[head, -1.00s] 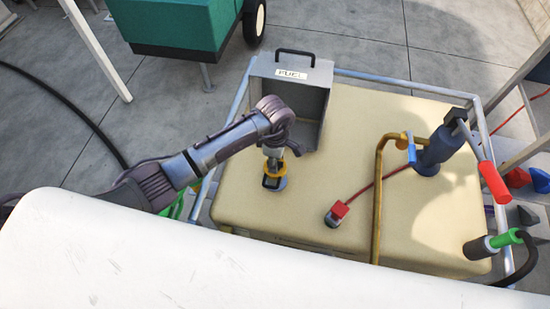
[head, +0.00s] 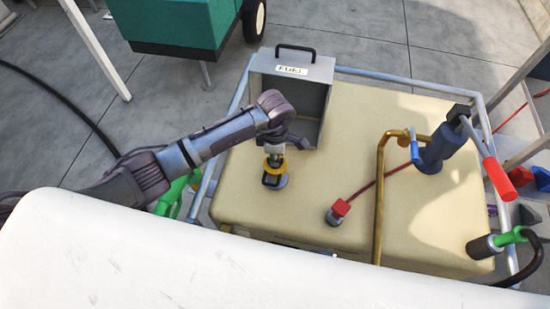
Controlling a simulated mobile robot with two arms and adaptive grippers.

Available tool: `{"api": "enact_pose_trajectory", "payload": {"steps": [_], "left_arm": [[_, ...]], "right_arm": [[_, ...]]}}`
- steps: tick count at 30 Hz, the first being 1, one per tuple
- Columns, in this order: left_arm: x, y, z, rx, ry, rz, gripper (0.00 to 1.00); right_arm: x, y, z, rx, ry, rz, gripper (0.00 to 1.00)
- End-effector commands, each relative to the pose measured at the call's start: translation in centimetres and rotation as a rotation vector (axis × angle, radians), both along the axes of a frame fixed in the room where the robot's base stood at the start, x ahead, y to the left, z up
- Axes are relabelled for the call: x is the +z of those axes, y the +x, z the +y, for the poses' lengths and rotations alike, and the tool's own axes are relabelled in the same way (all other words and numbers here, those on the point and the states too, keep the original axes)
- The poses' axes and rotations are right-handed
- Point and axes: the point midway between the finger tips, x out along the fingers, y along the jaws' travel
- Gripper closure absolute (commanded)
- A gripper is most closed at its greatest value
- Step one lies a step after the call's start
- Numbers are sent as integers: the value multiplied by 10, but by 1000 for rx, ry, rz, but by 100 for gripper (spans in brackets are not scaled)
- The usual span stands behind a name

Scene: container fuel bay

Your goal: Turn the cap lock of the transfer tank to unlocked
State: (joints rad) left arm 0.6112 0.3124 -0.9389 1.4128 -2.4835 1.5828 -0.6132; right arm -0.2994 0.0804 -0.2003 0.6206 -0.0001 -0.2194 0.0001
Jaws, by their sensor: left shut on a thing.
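The transfer tank (head: 240,205) is a cream, flat-topped tank inside a grey tube frame. On its left part stands the cap lock, a small fitting with a yellow collar (head: 275,172) and a dark and grey base (head: 274,184). My left gripper (head: 274,160) points down from above and is shut on the cap lock's upper part. The fingers and wrist hide much of that part, and I cannot read the lock's position. My right gripper is not in view.
An open grey box marked FUEL (head: 291,85) stands just behind my left wrist. A red clamp (head: 340,207) on a red cable, a brass pipe (head: 380,200) and a blue pump (head: 440,150) with a red handle are to the right. A green nozzle (head: 172,195) hangs by the left rail.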

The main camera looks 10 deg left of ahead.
Motion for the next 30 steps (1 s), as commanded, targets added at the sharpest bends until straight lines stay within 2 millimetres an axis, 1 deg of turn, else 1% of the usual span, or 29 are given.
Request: {"api": "enact_pose_trajectory", "payload": {"steps": [1,6,30], "left_arm": [[-4,1,1,35,2,-3,100],[-3,1,1,189,2,-3,100],[-2,0,0,949,0,-1,100]], "right_arm": [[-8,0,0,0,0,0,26],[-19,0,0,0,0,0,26],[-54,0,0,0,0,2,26]]}}
